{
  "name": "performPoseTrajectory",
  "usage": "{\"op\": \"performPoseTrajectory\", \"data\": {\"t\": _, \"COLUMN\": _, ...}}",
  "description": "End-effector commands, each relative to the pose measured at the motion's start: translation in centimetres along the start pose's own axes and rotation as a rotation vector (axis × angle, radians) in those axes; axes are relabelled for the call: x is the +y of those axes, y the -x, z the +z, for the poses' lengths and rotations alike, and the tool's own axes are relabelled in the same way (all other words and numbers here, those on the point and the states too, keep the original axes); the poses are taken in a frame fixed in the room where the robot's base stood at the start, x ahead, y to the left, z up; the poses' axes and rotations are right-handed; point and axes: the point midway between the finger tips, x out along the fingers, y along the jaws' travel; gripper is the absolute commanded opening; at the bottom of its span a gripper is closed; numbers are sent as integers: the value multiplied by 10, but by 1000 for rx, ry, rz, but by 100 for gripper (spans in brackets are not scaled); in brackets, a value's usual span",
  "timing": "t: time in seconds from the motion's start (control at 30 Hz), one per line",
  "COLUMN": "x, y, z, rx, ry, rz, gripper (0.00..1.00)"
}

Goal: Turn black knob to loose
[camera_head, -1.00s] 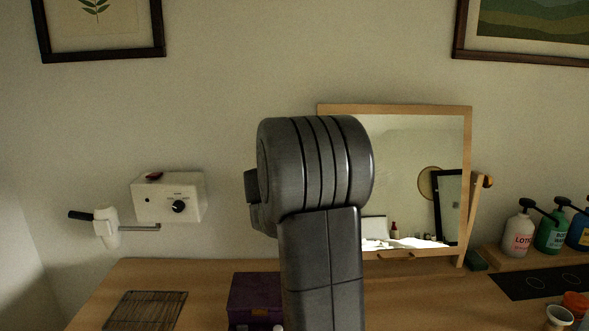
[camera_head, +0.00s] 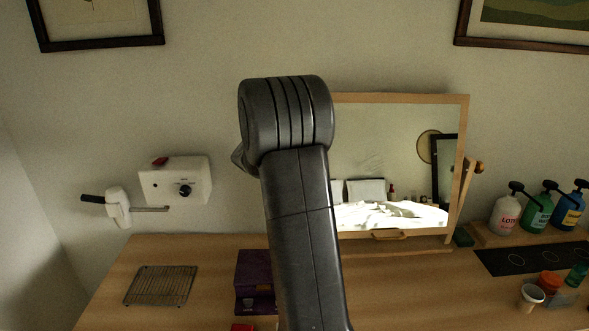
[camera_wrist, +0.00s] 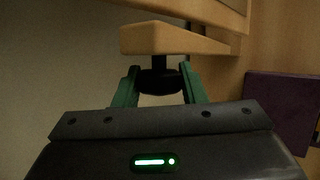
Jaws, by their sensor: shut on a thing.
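In the wrist view, my gripper (camera_wrist: 160,90) has its two green fingers on either side of a dark round knob (camera_wrist: 160,80). It is shut on this black knob. The knob has a short dark stem up to a pale wooden bar (camera_wrist: 165,40). In the head view, my arm hides the gripper and this knob. The wood-framed mirror (camera_head: 467,170) stands on the table behind my arm, with a wooden side post at its right.
A white wall box (camera_head: 165,185) at left carries another small black dial. A purple box (camera_head: 250,270) sits left of my arm and also shows in the wrist view (camera_wrist: 285,110). A wire rack (camera_head: 160,285) lies at left; pump bottles (camera_head: 545,210) stand at right.

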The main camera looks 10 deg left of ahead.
Motion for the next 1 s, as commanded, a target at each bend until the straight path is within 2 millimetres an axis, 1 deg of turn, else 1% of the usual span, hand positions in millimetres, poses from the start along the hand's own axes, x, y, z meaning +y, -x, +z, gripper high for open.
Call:
{"op": "performPoseTrajectory", "data": {"t": 0.03, "x": 4, "y": 2, "z": 1, "rx": 1, "ry": 5, "rz": -8, "gripper": 15}}
{"op": "performPoseTrajectory", "data": {"t": 0.3, "x": 4, "y": 2, "z": 1, "rx": 5, "ry": 30, "rz": -61, "gripper": 15}}
{"op": "performPoseTrajectory", "data": {"t": 0.73, "x": 4, "y": 2, "z": 2, "rx": 5, "ry": 33, "rz": -67, "gripper": 15}}
{"op": "performPoseTrajectory", "data": {"t": 0.77, "x": 4, "y": 2, "z": 2, "rx": 5, "ry": 33, "rz": -67, "gripper": 40}}
{"op": "performPoseTrajectory", "data": {"t": 0.83, "x": 4, "y": 2, "z": 2, "rx": 5, "ry": 33, "rz": -67, "gripper": 53}}
{"op": "performPoseTrajectory", "data": {"t": 0.87, "x": 4, "y": 2, "z": 1, "rx": 5, "ry": 33, "rz": -68, "gripper": 58}}
{"op": "performPoseTrajectory", "data": {"t": 1.0, "x": 2, "y": 1, "z": 1, "rx": 5, "ry": 33, "rz": -71, "gripper": 58}}
